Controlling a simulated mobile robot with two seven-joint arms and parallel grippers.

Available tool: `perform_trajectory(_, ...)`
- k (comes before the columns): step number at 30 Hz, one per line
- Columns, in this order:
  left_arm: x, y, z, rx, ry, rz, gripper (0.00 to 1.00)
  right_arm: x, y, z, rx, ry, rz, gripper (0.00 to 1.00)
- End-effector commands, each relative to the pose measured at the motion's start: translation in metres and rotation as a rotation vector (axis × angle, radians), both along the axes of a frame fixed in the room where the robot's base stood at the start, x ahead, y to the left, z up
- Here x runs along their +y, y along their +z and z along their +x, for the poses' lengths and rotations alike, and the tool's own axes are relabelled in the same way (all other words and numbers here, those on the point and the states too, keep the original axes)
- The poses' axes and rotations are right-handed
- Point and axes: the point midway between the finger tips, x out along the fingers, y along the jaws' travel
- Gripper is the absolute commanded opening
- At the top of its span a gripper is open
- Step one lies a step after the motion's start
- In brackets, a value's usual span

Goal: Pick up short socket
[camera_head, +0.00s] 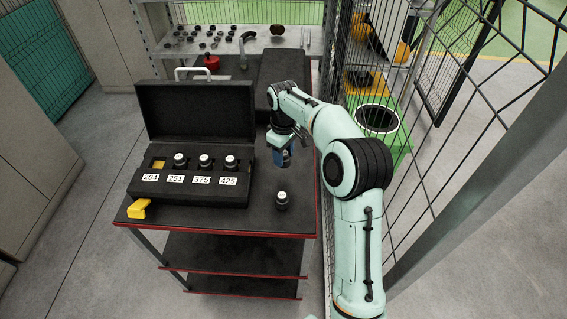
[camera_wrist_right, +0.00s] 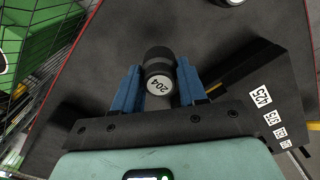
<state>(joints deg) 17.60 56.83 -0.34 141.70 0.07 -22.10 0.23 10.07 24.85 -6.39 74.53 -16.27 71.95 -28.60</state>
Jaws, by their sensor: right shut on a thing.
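My right gripper (camera_head: 282,160) is over the right part of the cart top, beside the open case. In the right wrist view its blue fingers (camera_wrist_right: 159,74) are shut on a short dark socket with a white end marked 204 (camera_wrist_right: 160,86). In the head view I cannot make out this socket clearly at the fingers. Another dark socket with a light top (camera_head: 282,201) stands alone on the cart, nearer the front edge. A socket also shows at the top edge of the right wrist view (camera_wrist_right: 232,2). My left gripper is not in view.
The open black case (camera_head: 194,117) has slots labelled 204, 251, 375 and 425. The 204 slot (camera_head: 158,164) shows empty yellow; the others hold sockets. A yellow piece (camera_head: 138,208) lies at the cart's front left corner. A mesh fence (camera_head: 345,60) stands right of the cart.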

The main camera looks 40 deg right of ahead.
Motion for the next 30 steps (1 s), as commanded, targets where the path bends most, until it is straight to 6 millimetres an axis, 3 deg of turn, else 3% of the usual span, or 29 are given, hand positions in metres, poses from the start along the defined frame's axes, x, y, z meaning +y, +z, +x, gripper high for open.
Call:
perform_trajectory(1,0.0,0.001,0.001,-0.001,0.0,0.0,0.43,0.0,0.017,0.002,-0.01,0.0,-0.001,0.04)
perform_trajectory(6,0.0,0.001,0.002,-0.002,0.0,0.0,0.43,0.0,0.066,0.002,-0.009,0.001,-0.001,0.04)
perform_trajectory(13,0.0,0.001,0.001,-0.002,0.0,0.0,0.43,0.0,0.116,0.001,-0.006,0.0,0.0,0.04)
perform_trajectory(21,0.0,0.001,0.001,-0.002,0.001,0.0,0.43,0.0,0.139,0.001,-0.002,0.001,0.0,0.04)
perform_trajectory(30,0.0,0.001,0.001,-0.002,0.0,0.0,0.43,0.0,0.143,0.0,-0.001,0.0,0.0,0.04)
